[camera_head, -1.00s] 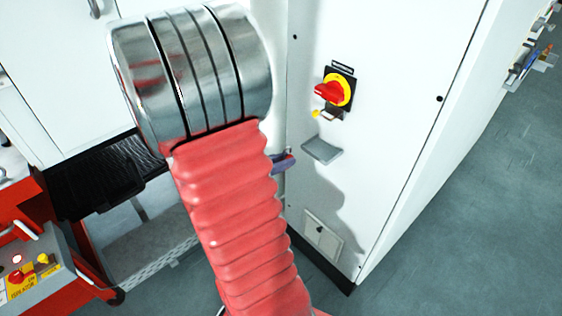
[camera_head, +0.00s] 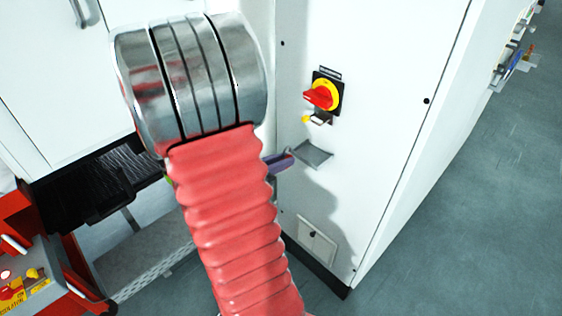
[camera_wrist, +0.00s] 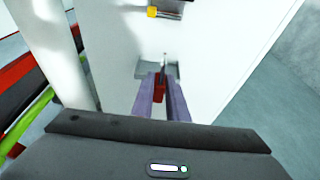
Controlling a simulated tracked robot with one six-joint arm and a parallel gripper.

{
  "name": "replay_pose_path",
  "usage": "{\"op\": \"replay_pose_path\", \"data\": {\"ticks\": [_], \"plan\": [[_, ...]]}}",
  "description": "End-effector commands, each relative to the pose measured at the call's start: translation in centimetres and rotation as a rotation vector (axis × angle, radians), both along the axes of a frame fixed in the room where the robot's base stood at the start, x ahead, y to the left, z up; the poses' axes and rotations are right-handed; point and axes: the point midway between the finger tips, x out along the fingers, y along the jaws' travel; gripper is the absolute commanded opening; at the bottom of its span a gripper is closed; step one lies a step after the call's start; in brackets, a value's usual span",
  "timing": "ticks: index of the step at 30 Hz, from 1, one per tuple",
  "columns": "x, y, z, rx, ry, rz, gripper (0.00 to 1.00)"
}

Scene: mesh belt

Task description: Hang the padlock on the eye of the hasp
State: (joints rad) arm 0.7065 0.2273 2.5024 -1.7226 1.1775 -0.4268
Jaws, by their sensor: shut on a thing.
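My gripper (camera_head: 282,162) has purple fingers and is shut on a red padlock (camera_wrist: 158,91). In the wrist view the padlock sits between the fingers (camera_wrist: 161,98), with its grey shackle (camera_wrist: 165,66) pointing up, away from the wrist. In the head view the padlock is mostly hidden, and my gripper shows beside my red sleeved arm. The hasp (camera_head: 320,118) is a small metal piece with a yellow end, under the red and yellow switch; it also shows at the top of the wrist view (camera_wrist: 170,13). My gripper is below it and to its left in the head view. The eye is too small to make out.
A small grey shelf (camera_head: 313,154) juts from the white cabinet (camera_head: 380,60) below the hasp, close to my fingertips. The red switch (camera_head: 320,97) is above. A red trolley (camera_head: 60,260) stands at lower left. Open floor (camera_head: 470,200) lies to the right.

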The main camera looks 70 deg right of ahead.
Motion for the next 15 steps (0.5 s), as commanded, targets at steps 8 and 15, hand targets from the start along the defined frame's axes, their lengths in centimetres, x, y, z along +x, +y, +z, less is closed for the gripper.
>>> {"op": "replay_pose_path", "data": {"ticks": [8,15], "plan": [[-0.4,-0.9,0.0,0.0,-0.001,-0.001,0.0],[-0.8,-1.7,0.0,0.0,-0.001,-0.001,0.0]]}}
